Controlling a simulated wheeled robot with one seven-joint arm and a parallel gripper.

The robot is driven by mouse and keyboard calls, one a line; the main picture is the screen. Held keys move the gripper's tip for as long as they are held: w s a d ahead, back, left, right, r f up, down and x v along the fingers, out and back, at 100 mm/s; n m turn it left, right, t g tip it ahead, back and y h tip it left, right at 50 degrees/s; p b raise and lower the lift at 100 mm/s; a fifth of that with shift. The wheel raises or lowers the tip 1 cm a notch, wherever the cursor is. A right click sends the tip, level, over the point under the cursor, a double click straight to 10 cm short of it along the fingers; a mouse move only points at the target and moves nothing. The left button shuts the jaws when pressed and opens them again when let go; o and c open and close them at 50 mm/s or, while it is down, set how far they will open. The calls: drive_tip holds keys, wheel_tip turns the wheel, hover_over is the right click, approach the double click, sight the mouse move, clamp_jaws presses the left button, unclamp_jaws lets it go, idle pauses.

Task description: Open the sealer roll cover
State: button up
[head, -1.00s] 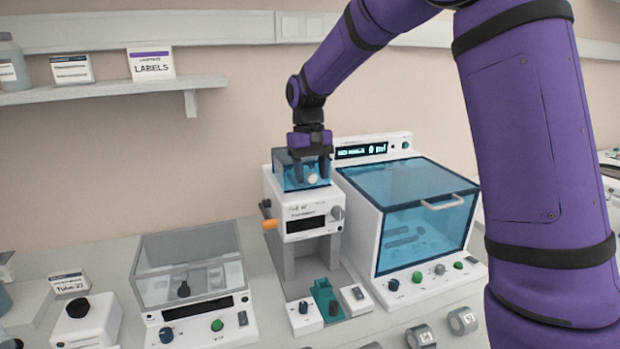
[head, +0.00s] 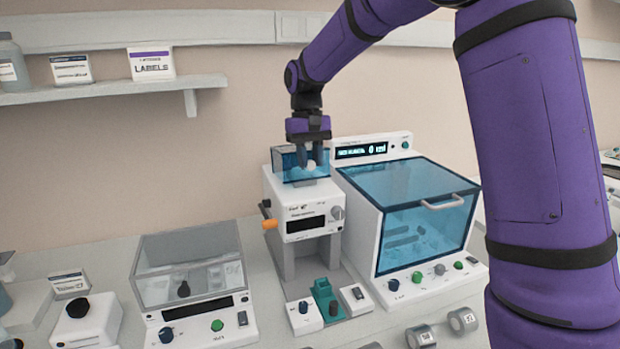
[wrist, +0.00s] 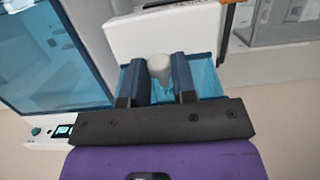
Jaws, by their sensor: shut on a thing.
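The sealer (head: 304,215) is a white machine with a dark display, an orange side lever and a grey knob. Its roll cover (head: 285,165) is a see-through blue box on top, also seen in the wrist view (wrist: 209,82). A pale rounded knob (wrist: 159,67) stands at the cover. My gripper (head: 311,163) points down at the cover. In the wrist view its two dark fingers (wrist: 167,80) stand on either side of the knob and are shut on it. The hinge of the cover is hidden, and I cannot tell whether the cover has lifted.
A white cabinet with a blue window (head: 425,232) stands close to the sealer's right. A machine with a clear lid (head: 187,262) stands at the left. Grey rolls (head: 421,337) lie at the front right. A shelf (head: 110,90) is on the wall at the upper left.

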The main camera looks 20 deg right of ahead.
drive_tip(key=shift+r, duration=0.1)
drive_tip(key=shift+w+r, duration=0.4)
drive_tip(key=shift+r, duration=0.25)
drive_tip(key=shift+w+r, duration=0.4)
drive_tip(key=shift+r, duration=0.25)
drive_tip(key=shift+w+r, duration=1.05)
drive_tip(key=shift+r, duration=0.1)
drive_tip(key=shift+w+r, duration=0.5)
drive_tip(key=shift+w, duration=0.15)
drive_tip(key=shift+w+r, duration=0.45)
drive_tip(key=shift+w, duration=0.3)
